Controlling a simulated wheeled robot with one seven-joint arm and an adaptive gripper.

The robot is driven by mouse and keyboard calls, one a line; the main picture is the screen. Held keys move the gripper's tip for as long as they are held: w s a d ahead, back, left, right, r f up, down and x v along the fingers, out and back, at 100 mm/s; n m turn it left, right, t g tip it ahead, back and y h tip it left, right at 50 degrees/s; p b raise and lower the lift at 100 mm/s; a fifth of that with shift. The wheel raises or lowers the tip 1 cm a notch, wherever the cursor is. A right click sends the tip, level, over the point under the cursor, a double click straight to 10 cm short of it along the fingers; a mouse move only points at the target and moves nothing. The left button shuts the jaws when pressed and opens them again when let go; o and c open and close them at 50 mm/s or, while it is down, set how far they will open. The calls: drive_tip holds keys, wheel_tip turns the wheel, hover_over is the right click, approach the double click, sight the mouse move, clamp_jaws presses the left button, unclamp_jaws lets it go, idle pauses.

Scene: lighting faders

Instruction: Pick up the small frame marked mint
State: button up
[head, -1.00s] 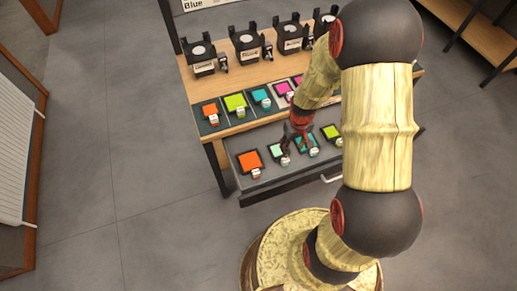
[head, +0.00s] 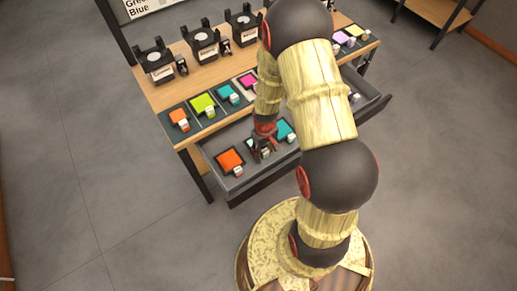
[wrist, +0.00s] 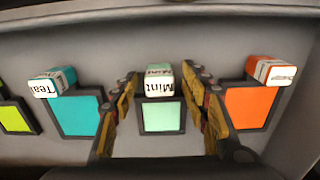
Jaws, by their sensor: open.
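The small frame marked mint (wrist: 162,117) lies in the open drawer, a dark frame with a pale mint-green panel. Its white label block (wrist: 159,82) reads "Mint" and stands at one edge of it. My gripper (wrist: 167,100) is open, with one finger on each side of the mint frame. I cannot tell whether the fingers touch it. In the head view, my gripper (head: 263,145) reaches down into the drawer and hides most of the mint frame, between the orange and teal frames.
In the wrist view, the teal frame (wrist: 78,117) is close on the left and the orange frame (wrist: 250,108) close on the right. A lime frame (wrist: 14,119) is farther left. The drawer (head: 219,182) has raised walls. Several coloured frames and black holders stand on the table (head: 155,98) above.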

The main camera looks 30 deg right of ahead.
drive_tip(key=c, duration=0.3)
drive_tip(key=c, duration=0.8)
clamp_jaws()
